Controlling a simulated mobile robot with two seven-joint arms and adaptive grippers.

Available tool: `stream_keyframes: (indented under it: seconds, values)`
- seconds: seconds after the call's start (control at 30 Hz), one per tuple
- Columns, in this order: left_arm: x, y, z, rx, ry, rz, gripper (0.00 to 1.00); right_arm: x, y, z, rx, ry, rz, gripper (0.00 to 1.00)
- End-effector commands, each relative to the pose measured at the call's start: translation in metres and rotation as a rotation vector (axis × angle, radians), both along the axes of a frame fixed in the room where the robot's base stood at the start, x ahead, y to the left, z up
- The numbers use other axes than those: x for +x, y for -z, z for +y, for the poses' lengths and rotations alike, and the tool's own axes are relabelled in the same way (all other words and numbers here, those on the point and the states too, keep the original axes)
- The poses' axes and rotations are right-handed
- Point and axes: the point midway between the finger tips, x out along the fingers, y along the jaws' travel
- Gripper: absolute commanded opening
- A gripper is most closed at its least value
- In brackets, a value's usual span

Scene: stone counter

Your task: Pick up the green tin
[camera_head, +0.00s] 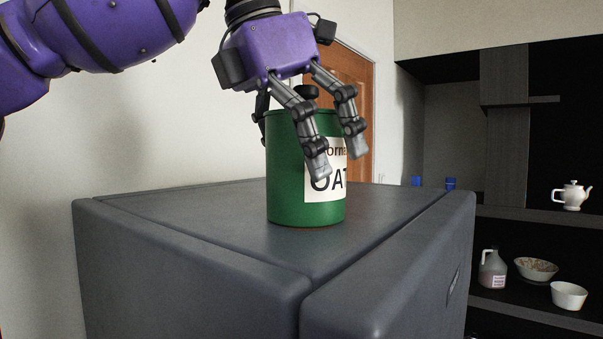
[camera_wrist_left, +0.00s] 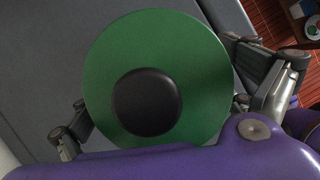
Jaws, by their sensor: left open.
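The green tin (camera_head: 287,196) stands upright on top of a dark grey cabinet, with a white label reading "OAT" and a black knob on its lid. My left gripper (camera_head: 318,150) comes from above with its fingers open and spread around the upper part of the tin. In the left wrist view the tin's green lid (camera_wrist_left: 205,75) and black knob (camera_wrist_left: 147,102) lie between the spread fingers (camera_wrist_left: 165,100). I cannot tell whether any finger touches the tin. My right gripper is not in view.
The dark grey cabinet top (camera_head: 190,215) is otherwise clear around the tin. At the right, dark shelves hold a white teapot (camera_head: 572,196), a jug (camera_head: 493,270), a patterned bowl (camera_head: 536,269) and a white bowl (camera_head: 569,296). A pale wall stands behind.

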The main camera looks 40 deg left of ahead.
Motion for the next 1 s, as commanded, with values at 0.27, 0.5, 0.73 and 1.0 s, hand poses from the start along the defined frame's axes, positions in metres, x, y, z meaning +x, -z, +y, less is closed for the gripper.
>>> stream_keyframes:
  seconds: [0.27,0.5,0.73,1.0]
  values:
    - [0.0023,0.0053,-0.0005,0.000,0.000,0.001,0.98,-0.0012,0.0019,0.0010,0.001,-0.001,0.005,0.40]
    - [0.0023,0.0051,-0.0004,0.000,0.000,0.002,0.69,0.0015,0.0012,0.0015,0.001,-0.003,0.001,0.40]
    - [0.0024,0.0052,-0.0004,0.000,0.000,0.002,0.39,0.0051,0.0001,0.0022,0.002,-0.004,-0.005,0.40]
    - [0.0024,0.0043,-0.0005,0.000,0.000,0.000,0.32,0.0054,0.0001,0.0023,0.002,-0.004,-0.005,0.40]
